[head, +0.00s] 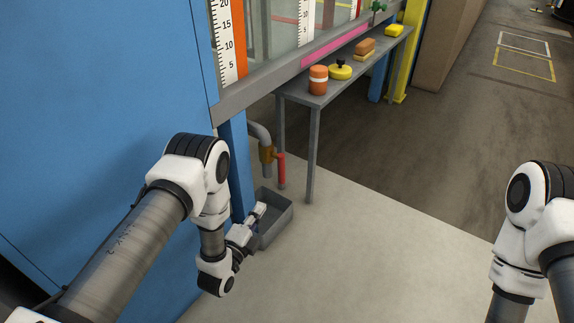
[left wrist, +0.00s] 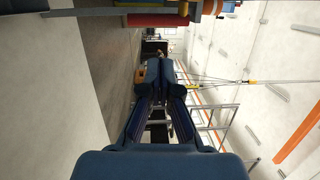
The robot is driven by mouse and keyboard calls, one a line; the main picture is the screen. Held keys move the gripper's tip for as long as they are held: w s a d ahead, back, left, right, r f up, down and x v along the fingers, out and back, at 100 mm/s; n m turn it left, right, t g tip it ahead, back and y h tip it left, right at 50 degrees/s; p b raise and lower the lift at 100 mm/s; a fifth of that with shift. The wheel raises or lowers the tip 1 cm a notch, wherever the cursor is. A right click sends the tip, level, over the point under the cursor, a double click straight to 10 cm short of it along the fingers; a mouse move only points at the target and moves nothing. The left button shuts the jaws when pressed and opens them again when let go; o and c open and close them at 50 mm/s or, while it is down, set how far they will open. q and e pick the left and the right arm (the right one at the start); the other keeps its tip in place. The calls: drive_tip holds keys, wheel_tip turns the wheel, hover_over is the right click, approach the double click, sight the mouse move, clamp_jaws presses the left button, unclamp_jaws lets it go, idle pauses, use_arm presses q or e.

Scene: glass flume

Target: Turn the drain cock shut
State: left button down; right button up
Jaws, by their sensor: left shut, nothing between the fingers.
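The drain cock (head: 266,154) is a brass valve on a grey bent pipe below the flume. Its red lever (head: 281,170) hangs down beside the pipe, roughly parallel to the pipe's lower end. My left gripper (head: 260,210) is below the cock, in front of a grey bin, apart from the lever. In the left wrist view its dark fingers (left wrist: 164,90) are together and hold nothing. A dark red bar at the top of that view may be the lever; I cannot be sure. My right arm shows at the right, but its gripper is out of view.
The open grey bin (head: 278,226) stands on the floor under the pipe. A grey bench (head: 330,84) with an orange jar (head: 318,80), a yellow round item (head: 340,70) and blocks is behind. A blue panel (head: 90,80) fills the left. The floor in front is clear.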

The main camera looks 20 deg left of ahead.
use_arm(q)
drive_tip(key=f, duration=0.1)
drive_tip(key=b, duration=0.7)
approach(280, 176)
drive_tip(key=shift+g, duration=0.3)
drive_tip(key=w, duration=0.3)
drive_tip(key=w+d, duration=0.1)
drive_tip(key=w, duration=0.2)
drive_tip(key=shift+w+d+r, duration=0.15)
drive_tip(key=shift+d+r, duration=0.05)
drive_tip(key=shift+r, duration=0.05)
drive_tip(key=shift+w+r, duration=0.15)
drive_tip(key=shift+w, duration=0.15)
drive_tip(key=shift+r, duration=0.1)
use_arm(e)
wheel_tip(280, 176, down, 7)
drive_tip(key=shift+w+r, duration=0.2)
drive_tip(key=shift+w, duration=0.15)
